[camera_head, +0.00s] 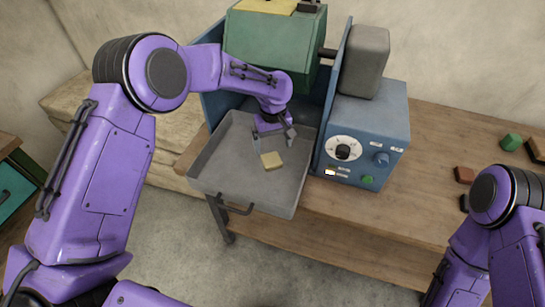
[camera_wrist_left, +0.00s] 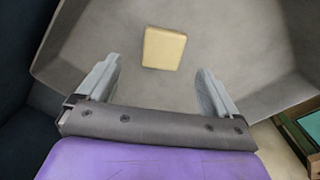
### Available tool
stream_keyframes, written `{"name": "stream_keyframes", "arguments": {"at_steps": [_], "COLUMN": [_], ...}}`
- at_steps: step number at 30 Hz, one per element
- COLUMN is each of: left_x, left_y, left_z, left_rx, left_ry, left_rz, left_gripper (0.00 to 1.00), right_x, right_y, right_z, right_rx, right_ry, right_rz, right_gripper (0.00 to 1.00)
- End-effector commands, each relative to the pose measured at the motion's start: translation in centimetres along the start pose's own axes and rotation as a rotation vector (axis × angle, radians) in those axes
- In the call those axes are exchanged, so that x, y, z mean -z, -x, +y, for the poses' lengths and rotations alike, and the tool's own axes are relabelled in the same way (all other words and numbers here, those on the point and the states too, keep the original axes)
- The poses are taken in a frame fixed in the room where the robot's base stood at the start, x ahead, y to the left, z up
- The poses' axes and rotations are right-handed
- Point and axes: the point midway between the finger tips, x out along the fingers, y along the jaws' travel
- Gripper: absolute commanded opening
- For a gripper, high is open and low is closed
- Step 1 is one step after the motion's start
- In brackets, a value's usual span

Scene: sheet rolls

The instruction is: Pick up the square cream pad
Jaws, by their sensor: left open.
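The square cream pad (camera_head: 272,160) lies flat in the grey tray (camera_head: 225,178) of the blue machine. In the left wrist view the pad (camera_wrist_left: 163,48) is ahead of the fingertips, roughly midway between them and apart from both. My left gripper (camera_head: 275,138) is over the tray, just behind the pad in the head view. Its two grey fingers (camera_wrist_left: 158,80) are spread open with nothing between them. My right arm shows at the lower right of the head view, but its gripper is not visible.
The blue machine has a control box (camera_head: 360,140) with a dial right of the tray, and a green block (camera_head: 268,45) above. A grey block (camera_head: 364,62) stands on the box. Small green (camera_head: 511,142) and brown (camera_head: 464,175) blocks lie on the wooden table (camera_head: 430,150).

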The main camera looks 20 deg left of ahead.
Motion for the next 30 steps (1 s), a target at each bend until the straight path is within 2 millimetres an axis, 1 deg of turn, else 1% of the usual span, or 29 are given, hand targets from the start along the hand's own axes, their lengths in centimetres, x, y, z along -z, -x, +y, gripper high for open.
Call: {"name": "stream_keyframes", "arguments": {"at_steps": [1,5,9,12,15,20,23,24,26,30], "left_x": [0.0,-0.1,-0.2,-0.1,-0.1,-0.1,-0.1,-0.1,-0.1,-0.1], "left_y": [-0.6,-1.9,-4.3,-6.0,-6.6,-6.7,-6.6,-6.6,-6.6,-6.6], "left_z": [0.0,-0.1,-0.6,-0.5,-0.5,-0.5,-0.5,-0.5,-0.5,-0.5], "left_rx": [0.0,0.0,0.0,-0.002,-0.001,-0.002,-0.002,-0.002,-0.002,-0.002], "left_ry": [0.0,0.0,0.0,-0.001,-0.002,-0.002,-0.002,-0.002,-0.002,-0.002], "left_rz": [-0.002,-0.002,-0.004,-0.001,0.001,0.001,0.001,0.001,0.001,0.002], "left_gripper": [0.94,0.94,0.94,0.94,0.94,0.94,0.64,0.51,0.32,0.31], "right_x": [0.1,0.3,0.9,1.0,1.0,0.9,0.9,0.9,0.9,0.9], "right_y": [0.3,0.8,2.2,2.3,2.3,2.2,2.2,2.2,2.2,2.2], "right_z": [0.0,0.1,0.2,0.2,0.2,0.2,0.2,0.2,0.2,0.2], "right_rx": [0.0,0.0,0.0,0.001,0.001,0.0,0.0,0.0,0.0,0.0], "right_ry": [0.0,0.0,0.0,0.0,0.0,0.0,0.0,0.0,0.0,0.0], "right_rz": [0.0,0.0,0.001,0.001,0.001,0.001,0.001,0.001,0.001,0.001], "right_gripper": [0.0,0.0,0.0,0.0,0.0,0.0,0.0,0.0,0.0,0.0]}}
